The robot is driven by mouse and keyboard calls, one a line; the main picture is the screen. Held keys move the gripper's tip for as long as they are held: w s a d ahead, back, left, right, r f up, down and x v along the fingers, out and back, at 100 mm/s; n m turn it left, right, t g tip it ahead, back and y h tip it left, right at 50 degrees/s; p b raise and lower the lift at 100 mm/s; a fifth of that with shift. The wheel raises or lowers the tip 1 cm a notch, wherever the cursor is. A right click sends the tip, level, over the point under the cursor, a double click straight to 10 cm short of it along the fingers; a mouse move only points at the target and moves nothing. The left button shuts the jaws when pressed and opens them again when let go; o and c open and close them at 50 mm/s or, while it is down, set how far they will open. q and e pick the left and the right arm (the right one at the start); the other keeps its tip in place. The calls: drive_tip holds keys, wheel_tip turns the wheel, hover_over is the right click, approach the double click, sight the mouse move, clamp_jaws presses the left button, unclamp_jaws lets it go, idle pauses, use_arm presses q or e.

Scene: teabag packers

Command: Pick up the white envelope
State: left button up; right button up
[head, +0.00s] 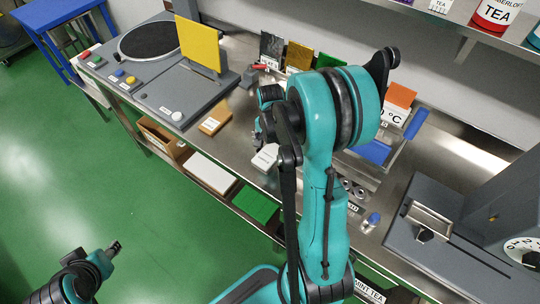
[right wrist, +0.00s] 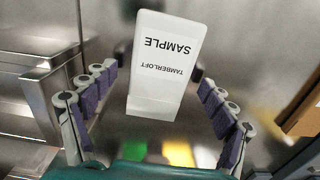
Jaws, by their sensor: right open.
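The white envelope (right wrist: 168,62), printed "TAMBERLOFT SAMPLE", shows in the right wrist view between the two fingers of my right gripper (right wrist: 156,75). Gaps are visible on both sides of it, so the fingers are apart and not closed on it. In the head view the envelope (head: 265,157) lies near the front edge of the steel bench, just below my right gripper (head: 257,138), which is partly hidden by my right arm. My left gripper (head: 114,246) is at lower left over the green floor, far from the bench; its jaw opening is too small to judge.
A tan packet (head: 215,118) lies left of the envelope. A grey machine with a yellow plate (head: 199,43) stands at the left. Coloured packets (head: 298,56) stand behind, and a grey device (head: 425,235) is at right. Below the front edge are a brown box (head: 160,136) and a white panel (head: 208,174).

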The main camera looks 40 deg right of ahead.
drive_tip(key=shift+r, duration=0.1)
drive_tip(key=c, duration=1)
drive_tip(key=shift+r, duration=0.1)
